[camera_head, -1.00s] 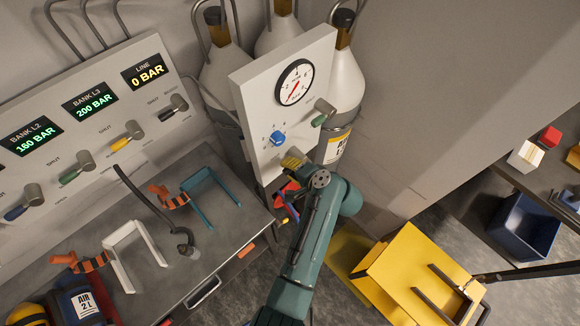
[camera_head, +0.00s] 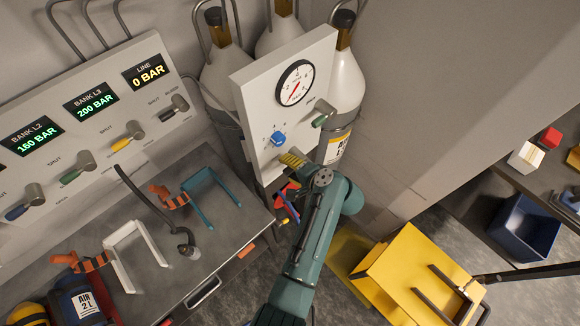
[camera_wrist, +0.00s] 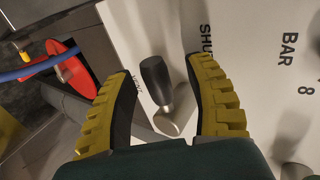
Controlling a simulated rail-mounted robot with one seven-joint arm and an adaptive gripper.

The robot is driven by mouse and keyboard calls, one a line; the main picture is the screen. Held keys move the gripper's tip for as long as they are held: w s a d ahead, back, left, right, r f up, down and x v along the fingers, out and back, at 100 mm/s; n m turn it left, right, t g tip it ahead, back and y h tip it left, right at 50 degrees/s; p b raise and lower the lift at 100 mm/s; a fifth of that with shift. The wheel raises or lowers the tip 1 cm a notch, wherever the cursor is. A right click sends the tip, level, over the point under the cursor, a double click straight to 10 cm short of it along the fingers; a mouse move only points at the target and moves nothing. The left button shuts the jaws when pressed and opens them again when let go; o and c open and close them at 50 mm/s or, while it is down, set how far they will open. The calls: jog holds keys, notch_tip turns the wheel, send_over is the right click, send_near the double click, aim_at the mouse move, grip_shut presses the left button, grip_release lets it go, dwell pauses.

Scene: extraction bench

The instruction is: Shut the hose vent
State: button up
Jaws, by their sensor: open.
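A dark-handled lever with a metal hub, which I take to be the hose vent (camera_wrist: 156,74), shows in the wrist view on a white panel (camera_head: 248,105). Its handle points up in that view, with the word SHUT to its right and a partly hidden label to its left. My gripper (camera_head: 292,160) is at the panel's lower part; its yellow fingers also show in the wrist view (camera_wrist: 153,82). They are open, one on each side of the handle, with visible gaps. In the head view my gripper and arm hide this lever.
The panel also bears a round gauge (camera_head: 294,83), a blue knob (camera_head: 278,139) and a green-handled lever (camera_head: 323,113). Gas cylinders (camera_head: 347,75) stand behind it. A bench (camera_head: 235,229) with a dark hose (camera_head: 150,205) lies left, and a yellow case (camera_head: 415,270) right.

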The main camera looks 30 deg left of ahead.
jog(key=v, duration=1.2)
jog(key=w+d+r+n+t+h+p, duration=0.1)
jog(key=d+r+t+h+p, duration=0.15)
jog(key=r, duration=0.75)
jog(key=w+d+r+n+t+h+p, duration=0.15)
jog(key=r+t+p, duration=0.25)
jog(key=r, duration=0.7)
jog(key=w+d+r+t+h+p, duration=0.1)
jog(key=d+r+t+p, duration=0.2)
jog(key=r, duration=0.7)
jog(key=s+d+r+t+h, duration=0.3)
jog(key=s+r, duration=0.3)
jog(key=r, duration=0.4)
jog(key=s+d+r+n+t+h, duration=0.1)
jog(key=s+d+r+t+h, duration=0.2)
jog(key=r, duration=0.7)
jog(key=s+d+t, duration=0.2)
jog(key=d+t, duration=0.1)
jog(key=shift+s+r, duration=0.35)
jog(key=shift+s, duration=0.05)
